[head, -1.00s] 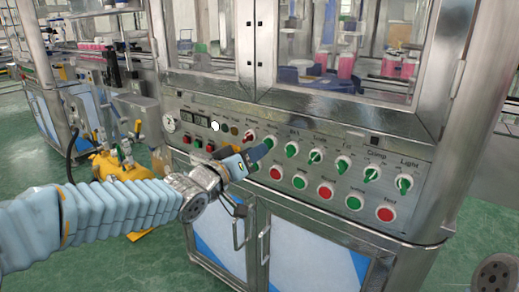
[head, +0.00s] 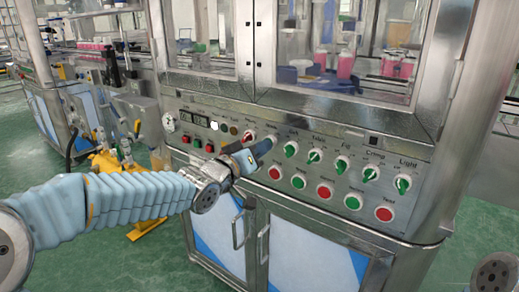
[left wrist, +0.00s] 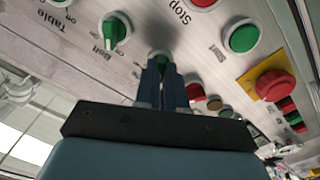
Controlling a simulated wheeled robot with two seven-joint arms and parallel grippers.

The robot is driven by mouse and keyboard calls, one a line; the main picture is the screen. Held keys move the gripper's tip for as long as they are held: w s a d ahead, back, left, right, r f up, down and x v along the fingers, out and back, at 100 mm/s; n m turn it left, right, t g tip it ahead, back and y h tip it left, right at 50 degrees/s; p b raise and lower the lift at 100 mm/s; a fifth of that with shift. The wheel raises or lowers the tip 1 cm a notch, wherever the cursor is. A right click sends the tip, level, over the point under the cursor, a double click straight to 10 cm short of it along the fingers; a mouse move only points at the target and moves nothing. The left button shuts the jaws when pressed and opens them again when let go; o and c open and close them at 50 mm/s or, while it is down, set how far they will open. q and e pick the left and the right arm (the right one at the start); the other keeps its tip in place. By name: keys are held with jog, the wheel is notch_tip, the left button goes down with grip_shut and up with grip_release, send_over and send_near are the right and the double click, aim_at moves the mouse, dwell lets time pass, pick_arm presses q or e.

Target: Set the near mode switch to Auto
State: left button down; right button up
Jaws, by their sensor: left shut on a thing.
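The near mode switch is a green rotary knob (left wrist: 163,59) in the left wrist view, between the Belt switch (left wrist: 114,30) and a red knob (left wrist: 195,92). My left gripper (left wrist: 162,75) has its two dark fingers closed around this knob, hiding most of it. In the head view my left gripper (head: 264,148) is at the panel, at the left part of the switch row, covering most of the knob. The switch's label and pointer direction cannot be read.
More green rotary switches, including Table (head: 316,156) and Light (head: 404,185), continue right along the sloped control panel. Red and green push buttons (head: 325,192) sit below them. A red emergency knob on a yellow plate (left wrist: 275,85) shows in the left wrist view.

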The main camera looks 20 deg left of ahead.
jog(key=shift+f, duration=0.1)
pick_arm(q)
jog(key=shift+m+b, duration=4.5)
jog(key=shift+m, duration=1.5)
pick_arm(e)
notch_tip(320, 180, down, 9)
jog(key=d, duration=0.2)
jog(key=shift+w, duration=0.45)
jog(key=shift+d, duration=0.1)
pick_arm(q)
jog(key=c, duration=1.2)
grip_release()
